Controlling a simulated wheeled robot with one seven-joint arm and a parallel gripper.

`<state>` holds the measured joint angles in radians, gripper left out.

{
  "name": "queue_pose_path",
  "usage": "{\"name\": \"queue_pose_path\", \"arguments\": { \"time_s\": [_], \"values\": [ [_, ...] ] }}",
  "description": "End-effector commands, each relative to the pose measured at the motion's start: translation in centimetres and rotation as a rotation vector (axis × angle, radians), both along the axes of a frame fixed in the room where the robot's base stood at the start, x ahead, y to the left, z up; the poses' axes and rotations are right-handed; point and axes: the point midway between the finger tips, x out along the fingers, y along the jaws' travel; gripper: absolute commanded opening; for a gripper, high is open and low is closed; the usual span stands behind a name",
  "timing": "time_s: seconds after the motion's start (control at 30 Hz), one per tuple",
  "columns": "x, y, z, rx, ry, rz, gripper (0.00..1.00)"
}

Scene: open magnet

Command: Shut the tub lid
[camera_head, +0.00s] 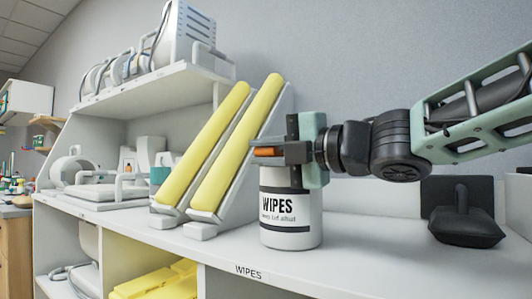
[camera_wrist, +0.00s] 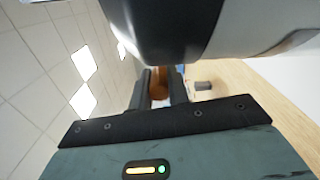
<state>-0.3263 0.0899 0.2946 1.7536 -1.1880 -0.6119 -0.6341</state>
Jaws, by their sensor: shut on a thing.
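The tub (camera_head: 291,220) is a white cylinder with a dark band and the word WIPES. It stands upright on the white counter near its front edge. My gripper (camera_head: 270,151) is at the tub's top, reaching in from the right. It is shut on an orange piece (camera_head: 264,152), which seems to be part of the tub lid. The orange-brown piece also shows between the fingers in the wrist view (camera_wrist: 159,80). My gripper hides most of the tub's top, so I cannot tell the lid's angle.
Two yellow padded slanted boards (camera_head: 235,150) stand just left of the tub. A black object with a handle (camera_head: 466,222) sits on the counter at right. A white shelf unit (camera_head: 150,88) holds devices at left. Counter between tub and black object is clear.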

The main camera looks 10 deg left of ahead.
Motion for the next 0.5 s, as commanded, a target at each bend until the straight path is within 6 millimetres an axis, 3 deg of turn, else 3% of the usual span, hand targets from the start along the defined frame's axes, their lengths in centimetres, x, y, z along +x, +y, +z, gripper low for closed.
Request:
{"name": "queue_pose_path", "arguments": {
  "time_s": [0.17,0.2,0.27,0.5],
  "values": [
    [-0.04,0.11,-0.44,-0.004,0.007,0.002,0.0],
    [-0.03,0.12,-0.46,-0.004,0.008,0.002,0.23],
    [-0.01,0.11,-0.45,-0.004,0.007,0.002,0.4],
    [0.02,0.05,-0.3,-0.002,0.005,0.0,0.4]
  ]
}}
